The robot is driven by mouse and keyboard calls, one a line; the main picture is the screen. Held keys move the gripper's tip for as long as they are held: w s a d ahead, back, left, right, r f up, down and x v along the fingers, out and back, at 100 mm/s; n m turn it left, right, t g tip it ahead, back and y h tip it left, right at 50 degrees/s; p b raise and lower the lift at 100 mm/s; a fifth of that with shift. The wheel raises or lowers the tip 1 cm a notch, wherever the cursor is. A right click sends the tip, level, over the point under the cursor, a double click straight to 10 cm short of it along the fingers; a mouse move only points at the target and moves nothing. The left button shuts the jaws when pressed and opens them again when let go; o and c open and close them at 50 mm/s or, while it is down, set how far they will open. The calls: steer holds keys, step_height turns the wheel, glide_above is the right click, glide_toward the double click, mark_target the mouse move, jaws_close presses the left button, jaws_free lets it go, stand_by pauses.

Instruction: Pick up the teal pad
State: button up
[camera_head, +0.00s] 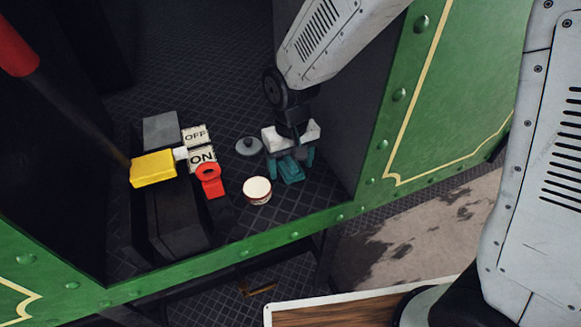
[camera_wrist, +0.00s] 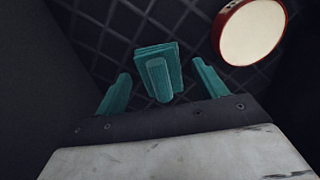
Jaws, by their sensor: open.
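The teal pad (camera_head: 291,172) is a small ribbed block on the dark diamond-plate floor, directly below my gripper (camera_head: 290,162) in the head view. In the wrist view the pad (camera_wrist: 169,53) shows between the two teal fingers of my gripper (camera_wrist: 161,70), beyond their tips. A rounded teal piece stands in front of the pad and covers part of it; I cannot tell if it belongs to the pad. My gripper is open, with a gap visible on both sides of the pad.
A round white-topped tin with a red rim (camera_head: 257,190) stands left of the pad. A grey lidded item (camera_head: 248,146) lies behind it. Further left are a yellow block (camera_head: 153,168), ON and OFF blocks (camera_head: 202,157) and a red piece (camera_head: 210,180). A green riveted wall (camera_head: 447,90) rises at right.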

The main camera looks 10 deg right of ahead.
steer(key=c, duration=1.1)
steer(key=shift+o, duration=0.2)
steer(key=shift+r, duration=0.15)
